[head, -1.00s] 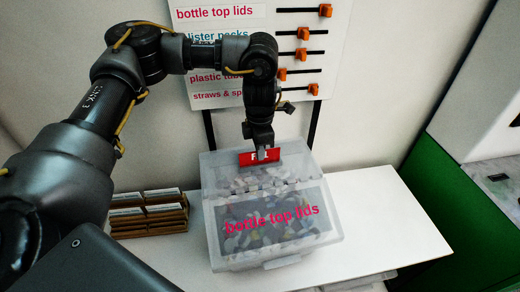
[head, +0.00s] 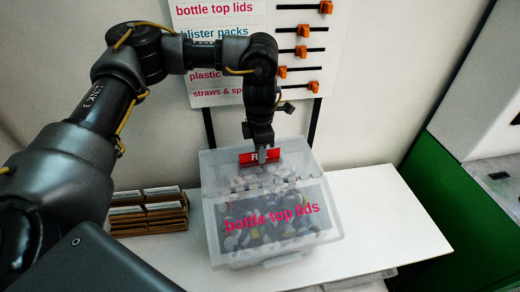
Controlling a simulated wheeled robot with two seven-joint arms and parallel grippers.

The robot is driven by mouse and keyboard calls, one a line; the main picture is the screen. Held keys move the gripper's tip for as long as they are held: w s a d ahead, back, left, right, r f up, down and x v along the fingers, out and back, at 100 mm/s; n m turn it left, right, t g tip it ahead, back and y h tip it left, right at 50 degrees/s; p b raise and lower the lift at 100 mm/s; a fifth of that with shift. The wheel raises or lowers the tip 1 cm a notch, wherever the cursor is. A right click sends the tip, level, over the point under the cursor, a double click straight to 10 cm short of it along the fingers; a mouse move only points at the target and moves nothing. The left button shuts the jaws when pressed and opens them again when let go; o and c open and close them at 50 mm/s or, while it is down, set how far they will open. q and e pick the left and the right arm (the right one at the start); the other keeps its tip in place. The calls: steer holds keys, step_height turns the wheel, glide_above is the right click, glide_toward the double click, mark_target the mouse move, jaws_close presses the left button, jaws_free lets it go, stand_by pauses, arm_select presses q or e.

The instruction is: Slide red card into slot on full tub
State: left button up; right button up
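The tub (head: 225,252) is a clear box on the white table, labelled "bottle top lids" and filled with lids. A red card (head: 273,155) with white letters, partly covered, stands upright at the tub's back edge. My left gripper (head: 262,156) reaches down from above with its fingers at the middle of the card. The fingers look closed on the card, one in front of it. How deep the card sits in a slot cannot be made out. My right gripper is not in view.
A wooden rack of cards (head: 150,213) stands left of the tub. A sign board (head: 260,98) with orange sliders (head: 302,52) is behind it. The white table (head: 395,225) is clear to the right. A green panel (head: 450,190) stands further right.

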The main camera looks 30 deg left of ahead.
arm_select(q)
step_height(320, 180, up, 11)
steer(key=b, duration=0.2)
stand_by(0.3)
stand_by(0.5)
